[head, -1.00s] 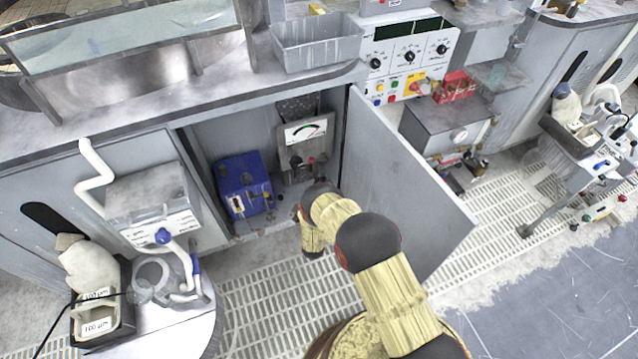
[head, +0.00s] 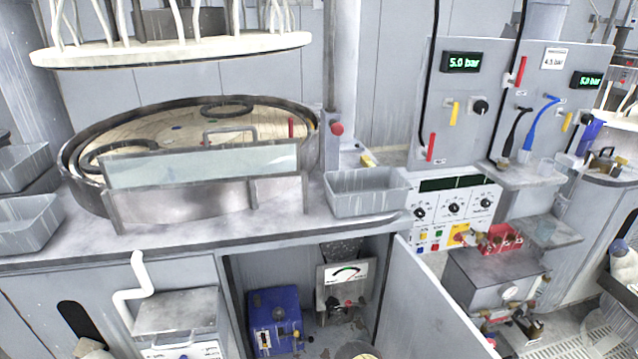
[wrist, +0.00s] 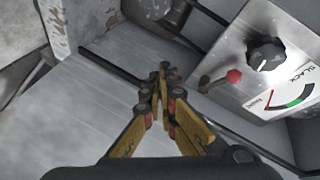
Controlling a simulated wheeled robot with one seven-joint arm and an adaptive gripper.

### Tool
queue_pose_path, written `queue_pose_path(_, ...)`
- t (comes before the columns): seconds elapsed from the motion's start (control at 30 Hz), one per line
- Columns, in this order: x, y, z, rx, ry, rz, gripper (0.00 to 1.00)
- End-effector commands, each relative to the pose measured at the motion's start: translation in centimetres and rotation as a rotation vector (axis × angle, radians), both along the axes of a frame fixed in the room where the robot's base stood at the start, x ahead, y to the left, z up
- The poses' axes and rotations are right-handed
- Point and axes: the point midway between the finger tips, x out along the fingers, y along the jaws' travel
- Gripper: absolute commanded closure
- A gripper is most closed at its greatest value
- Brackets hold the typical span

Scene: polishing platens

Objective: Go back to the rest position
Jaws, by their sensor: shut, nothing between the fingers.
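My gripper (wrist: 163,82) shows in the wrist view with its yellow and dark fingers closed together and nothing between them. It is in front of a grey metal surface inside or near the open cabinet. A gauge box (wrist: 268,62) with a black knob, a red button and a dial marked SLACK is to its right, apart from the fingers. In the head view the gauge box (head: 342,285) stands in the open cabinet beside a blue box (head: 275,318). My gripper is not visible in the head view; only a bit of my arm shows at the bottom edge.
The cabinet door (head: 440,305) stands open to the right. A grey bin (head: 366,193) sits on the bench above. A control panel (head: 455,208) and a metal box (head: 497,275) are further right. A polishing platen (head: 190,135) is behind a clear shield.

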Motion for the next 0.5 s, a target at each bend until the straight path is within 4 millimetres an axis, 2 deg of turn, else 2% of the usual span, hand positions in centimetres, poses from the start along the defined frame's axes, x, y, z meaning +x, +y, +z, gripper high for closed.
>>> queue_pose_path(0.03,-1.8,0.2,-3.0,-0.035,0.124,0.028,1.0)
queue_pose_path(0.1,-4.2,0.7,-6.5,-0.085,0.296,0.083,1.0)
queue_pose_path(0.17,-5.7,1.6,-8.1,-0.122,0.431,0.14,1.0)
queue_pose_path(0.23,-7.2,2.6,-8.7,-0.162,0.574,0.213,1.0)
queue_pose_path(0.27,-7.7,3.0,-8.5,-0.178,0.632,0.248,1.0)
queue_pose_path(0.37,-9.4,4.4,-6.4,-0.227,0.807,0.37,1.0)
queue_pose_path(0.5,-11.5,5.8,-0.8,-0.284,0.99,0.539,1.0)
